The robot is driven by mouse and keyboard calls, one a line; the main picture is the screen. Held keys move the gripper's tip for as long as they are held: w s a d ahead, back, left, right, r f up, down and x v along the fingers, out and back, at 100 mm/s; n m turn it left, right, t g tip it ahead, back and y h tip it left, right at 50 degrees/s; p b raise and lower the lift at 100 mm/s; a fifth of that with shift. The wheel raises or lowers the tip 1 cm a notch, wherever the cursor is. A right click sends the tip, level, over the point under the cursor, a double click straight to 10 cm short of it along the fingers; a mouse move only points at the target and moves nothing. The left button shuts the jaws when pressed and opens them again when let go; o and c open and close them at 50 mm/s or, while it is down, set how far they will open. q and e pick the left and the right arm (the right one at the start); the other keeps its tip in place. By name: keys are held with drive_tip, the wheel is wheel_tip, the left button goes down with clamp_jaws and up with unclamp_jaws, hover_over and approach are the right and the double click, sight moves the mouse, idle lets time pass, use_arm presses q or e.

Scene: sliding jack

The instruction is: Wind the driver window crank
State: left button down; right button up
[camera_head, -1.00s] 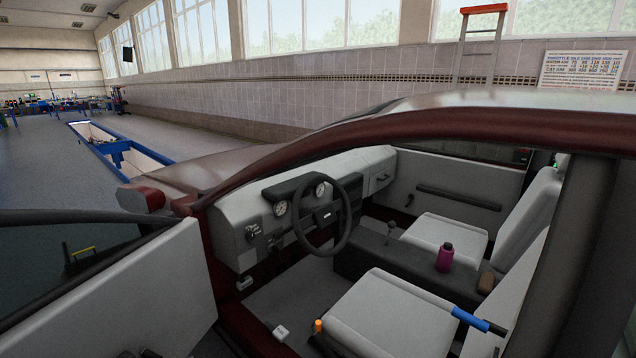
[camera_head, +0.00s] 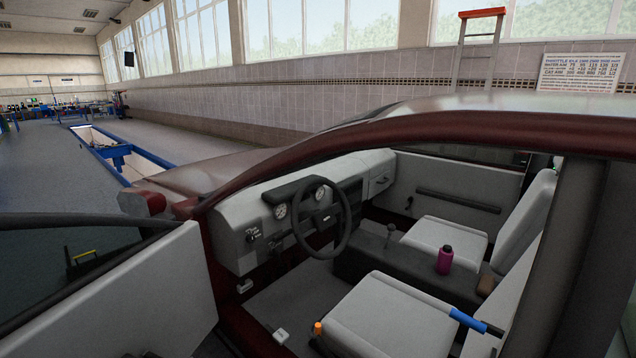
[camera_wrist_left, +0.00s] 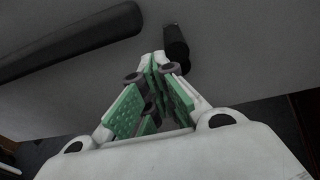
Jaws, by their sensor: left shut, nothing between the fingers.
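In the left wrist view, a short black handle that looks like the window crank (camera_wrist_left: 176,44) stands out from a grey door panel (camera_wrist_left: 240,60). My left gripper (camera_wrist_left: 158,60), with green pads, is shut and empty. My right gripper is in neither view.
A long black bar (camera_wrist_left: 70,45) lies on the panel left of the crank. In the head view are the steering wheel (camera_head: 322,220), the driver seat (camera_head: 385,318), a purple bottle (camera_head: 445,260) and a blue-handled tool (camera_head: 470,321) on the seat.

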use_arm(q)
drive_tip(key=f+p+v, duration=0.1)
drive_tip(key=v, duration=0.6)
drive_tip(key=shift+d+p, duration=0.35)
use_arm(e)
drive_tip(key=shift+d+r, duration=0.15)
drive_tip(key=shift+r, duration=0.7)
use_arm(q)
drive_tip(key=shift+s+f, duration=0.1)
drive_tip(key=shift+s, duration=0.1)
